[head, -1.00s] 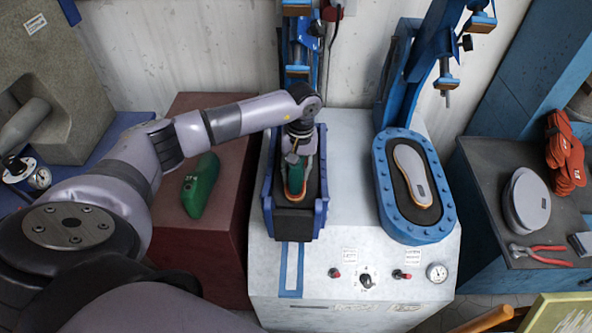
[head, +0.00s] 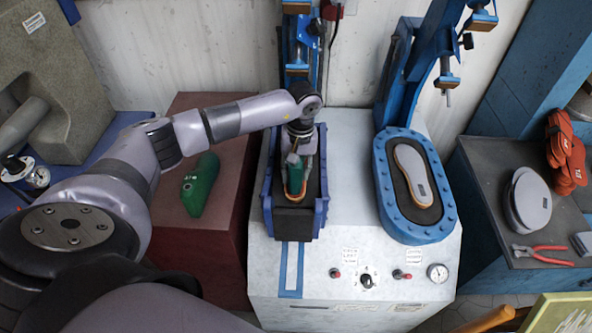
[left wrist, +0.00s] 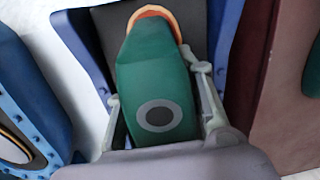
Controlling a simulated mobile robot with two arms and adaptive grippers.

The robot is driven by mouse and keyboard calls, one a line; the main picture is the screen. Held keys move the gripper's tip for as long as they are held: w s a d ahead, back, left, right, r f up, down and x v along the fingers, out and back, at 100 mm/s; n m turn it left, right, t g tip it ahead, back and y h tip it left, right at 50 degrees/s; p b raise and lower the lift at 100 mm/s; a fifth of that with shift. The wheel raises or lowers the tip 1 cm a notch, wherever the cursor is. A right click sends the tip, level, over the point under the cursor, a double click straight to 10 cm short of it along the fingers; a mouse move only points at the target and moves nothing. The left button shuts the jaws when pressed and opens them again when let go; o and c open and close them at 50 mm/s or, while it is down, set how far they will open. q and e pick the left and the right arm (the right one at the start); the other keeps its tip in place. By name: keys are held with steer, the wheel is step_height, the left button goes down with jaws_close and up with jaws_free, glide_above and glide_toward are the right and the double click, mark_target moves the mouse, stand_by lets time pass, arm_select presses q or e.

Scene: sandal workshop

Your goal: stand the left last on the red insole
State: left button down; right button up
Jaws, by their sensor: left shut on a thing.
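My left gripper (head: 297,168) is shut on a green last (head: 294,176) over the left blue-walled press bed (head: 268,200). Another green last (head: 200,186) lies on the dark red block at left. My right gripper is out of view.
The right blue press bed (head: 446,215) holds a grey-topped sole (head: 412,175). Blue press columns rise behind both beds. Knobs and a gauge (head: 437,272) sit on the front. Red pliers (head: 543,255) and stacked soles (head: 528,200) lie on the right bench.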

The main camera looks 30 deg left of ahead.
arm_select(q)
steer(key=shift+f+b, duration=0.25)
steer(key=shift+b, duration=0.05)
stand_by(0.4)
steer(key=c, duration=1)
jaws_free()
steer(key=r, duration=0.8)
steer(key=w+r, duration=0.1)
steer(key=r, duration=0.3)
steer(key=shift+d, duration=0.15)
steer(key=shift+s, duration=0.1)
